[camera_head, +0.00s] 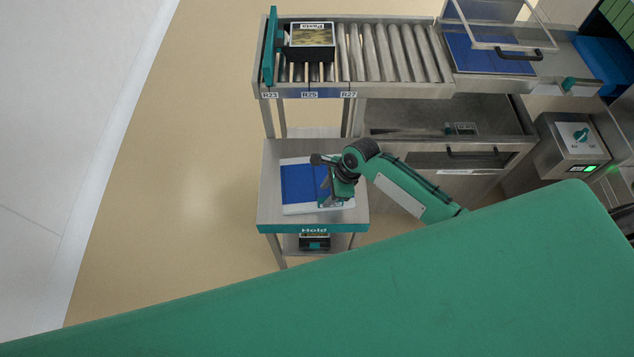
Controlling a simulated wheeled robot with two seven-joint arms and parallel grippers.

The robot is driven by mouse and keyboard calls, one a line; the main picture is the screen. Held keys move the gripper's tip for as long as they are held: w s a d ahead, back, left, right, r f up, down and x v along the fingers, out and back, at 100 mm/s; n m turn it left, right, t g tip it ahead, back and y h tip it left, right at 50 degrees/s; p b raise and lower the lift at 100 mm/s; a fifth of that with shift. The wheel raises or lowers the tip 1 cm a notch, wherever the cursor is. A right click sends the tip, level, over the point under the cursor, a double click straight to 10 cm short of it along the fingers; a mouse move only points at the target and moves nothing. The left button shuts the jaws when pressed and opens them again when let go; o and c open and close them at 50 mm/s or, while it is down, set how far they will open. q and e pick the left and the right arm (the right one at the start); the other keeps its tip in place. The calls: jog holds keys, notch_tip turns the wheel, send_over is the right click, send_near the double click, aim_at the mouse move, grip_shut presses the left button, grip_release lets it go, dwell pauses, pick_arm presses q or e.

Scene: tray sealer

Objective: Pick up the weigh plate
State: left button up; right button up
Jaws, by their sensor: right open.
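A flat white plate with a blue top (298,184) lies on the small steel cart marked Hold (268,208). It may be the weigh plate; I see no label that says so. My right gripper (329,198) is over the right part of this plate, pointing down, with its jaws open. The gripper and wrist hide part of the plate's right side. I cannot tell whether the fingertips touch it. My left gripper is not in view.
A roller conveyor (390,55) stands behind the cart, with a black box labelled Pasta (312,55) at its left end. A steel cabinet (455,158) and a switch box (575,150) stand at the right. The floor left of the cart is clear.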

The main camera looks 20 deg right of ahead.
aim_at(321, 199)
jog(key=shift+d+p+x, duration=0.2)
jog(key=shift+p+x, duration=0.5)
jog(key=shift+x, duration=2.55)
jog(key=shift+w, duration=0.2)
jog(key=shift+c, duration=0.4)
grip_shut()
